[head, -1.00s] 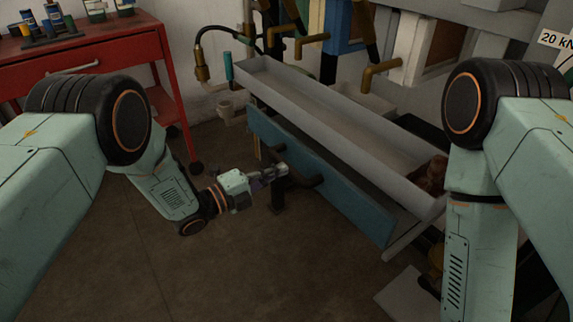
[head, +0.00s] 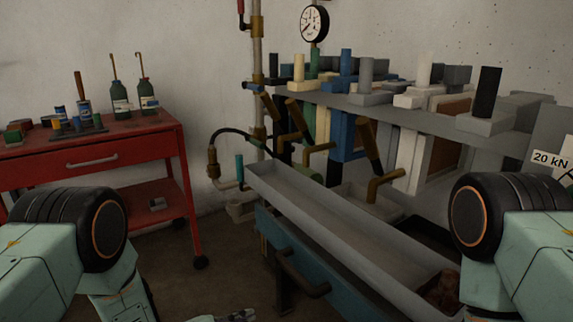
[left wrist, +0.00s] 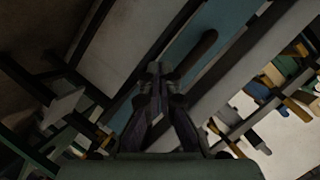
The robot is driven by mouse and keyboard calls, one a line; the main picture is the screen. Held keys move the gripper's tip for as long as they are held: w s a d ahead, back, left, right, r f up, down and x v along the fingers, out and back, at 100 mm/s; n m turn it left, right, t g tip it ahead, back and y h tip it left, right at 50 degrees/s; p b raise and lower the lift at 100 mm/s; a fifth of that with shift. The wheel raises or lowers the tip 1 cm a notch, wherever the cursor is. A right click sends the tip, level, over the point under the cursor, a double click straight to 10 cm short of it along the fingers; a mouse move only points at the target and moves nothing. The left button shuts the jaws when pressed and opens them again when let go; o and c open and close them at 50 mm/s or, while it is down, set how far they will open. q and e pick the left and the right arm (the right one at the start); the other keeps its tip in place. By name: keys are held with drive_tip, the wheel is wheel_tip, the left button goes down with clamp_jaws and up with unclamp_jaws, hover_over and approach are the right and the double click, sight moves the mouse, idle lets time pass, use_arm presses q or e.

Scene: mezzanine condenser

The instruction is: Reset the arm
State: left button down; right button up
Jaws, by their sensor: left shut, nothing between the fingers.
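My left gripper (head: 244,314) shows at the bottom edge of the head view, only its tip in frame. In the left wrist view its two fingers (left wrist: 156,72) meet at the tips, shut with nothing between them. A blue panel (head: 268,226) with a dark bar handle (head: 302,276) lies to the right of the gripper, under a long grey trough (head: 340,228). The handle also shows in the left wrist view (left wrist: 197,52), beyond the fingertips. The gripper looks apart from it. My right arm enters at the right; its gripper is out of view.
A red cart (head: 95,150) with bottles and small cans stands at the left. Valve levers (head: 370,145), a pressure gauge (head: 314,23) and a shelf of coloured blocks (head: 400,110) are behind the trough. Brown lumps (head: 442,290) lie at the trough's near end.

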use_arm(q)
drive_tip(key=s+a+f+n+g+y+p, duration=0.1)
drive_tip(key=s+a+f+n+g+y, duration=0.1)
drive_tip(key=s+a+f+n+y, duration=0.45)
drive_tip(key=s+a+f+n+g+y, duration=0.1)
drive_tip(key=s+a+f+n+g, duration=0.15)
drive_tip(key=s+n, duration=0.65)
drive_tip(key=s+a+r+n+g+y, duration=0.1)
drive_tip(key=s+a+r+n+g, duration=0.1)
drive_tip(key=s, duration=0.8)
drive_tip(key=s+a+r+n+g+y+p, duration=0.1)
drive_tip(key=s+g, duration=0.3)
drive_tip(key=s, duration=0.7)
drive_tip(key=shift+s+a+r+n+p, duration=0.25)
drive_tip(key=shift+a+r+n+p, duration=0.1)
drive_tip(key=shift+a+n, duration=0.1)
drive_tip(key=shift+r+y, duration=0.1)
drive_tip(key=shift+y, duration=0.15)
